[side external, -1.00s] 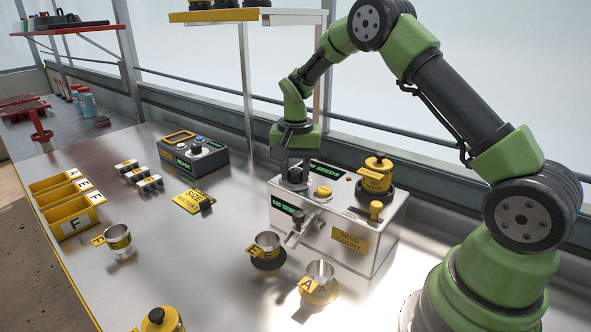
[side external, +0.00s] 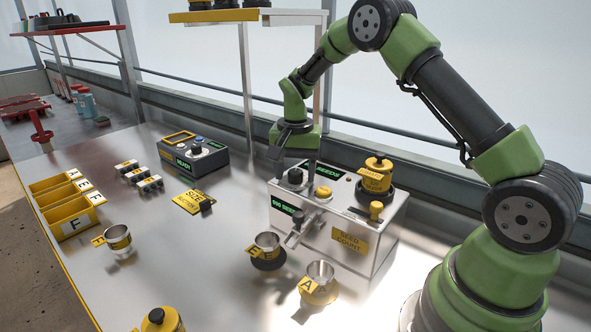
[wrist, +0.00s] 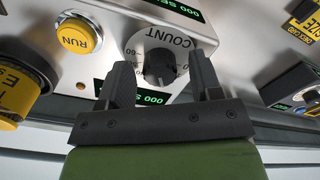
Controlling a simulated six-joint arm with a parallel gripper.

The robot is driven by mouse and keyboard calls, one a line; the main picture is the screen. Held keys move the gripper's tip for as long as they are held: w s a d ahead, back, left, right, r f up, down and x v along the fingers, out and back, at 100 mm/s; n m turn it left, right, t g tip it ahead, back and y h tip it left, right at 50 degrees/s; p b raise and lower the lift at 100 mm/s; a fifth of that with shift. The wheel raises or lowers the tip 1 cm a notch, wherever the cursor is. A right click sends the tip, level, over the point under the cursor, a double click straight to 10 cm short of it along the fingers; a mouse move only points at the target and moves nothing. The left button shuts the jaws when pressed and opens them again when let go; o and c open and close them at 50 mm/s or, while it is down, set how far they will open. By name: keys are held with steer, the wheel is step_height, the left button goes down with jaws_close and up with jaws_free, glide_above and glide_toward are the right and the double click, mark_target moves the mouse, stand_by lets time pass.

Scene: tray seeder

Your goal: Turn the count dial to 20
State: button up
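The count dial is a black knob (side external: 295,177) on top of the silver seeder box (side external: 333,239). In the wrist view the black knob (wrist: 160,67) sits on a pale round scale marked COUNT; I cannot tell which number it points to. My gripper (side external: 293,166) is open above the dial, its fingers spread to either side and apart from the knob. In the wrist view my gripper (wrist: 160,76) shows one finger at each side of the knob, with gaps between. A green-lettered display on the box seems to read 000 SEEDS.
A yellow RUN button (wrist: 77,36) is beside the dial, and a yellow-topped hopper (side external: 376,176) stands further right on the box. Metal cups A (side external: 319,275) and E (side external: 266,245) stand in front. A grey-black control box (side external: 188,160) is behind left.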

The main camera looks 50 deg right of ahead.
mark_target(296, 172)
step_height(296, 172, up, 9)
steer(key=shift+f, duration=0.1)
steer(key=shift+r, duration=0.55)
steer(key=s+a+r+n+t, duration=0.35)
steer(key=s+a+r, duration=0.35)
steer(key=s+r, duration=0.25)
steer(key=s+a+n+t+y, duration=0.2)
steer(key=s+a+n+t, duration=0.1)
steer(key=s, duration=1)
steer(key=shift+a+f+n+t, duration=0.3)
steer(key=shift+a+n+t, duration=0.05)
steer(key=shift+a+n, duration=0.4)
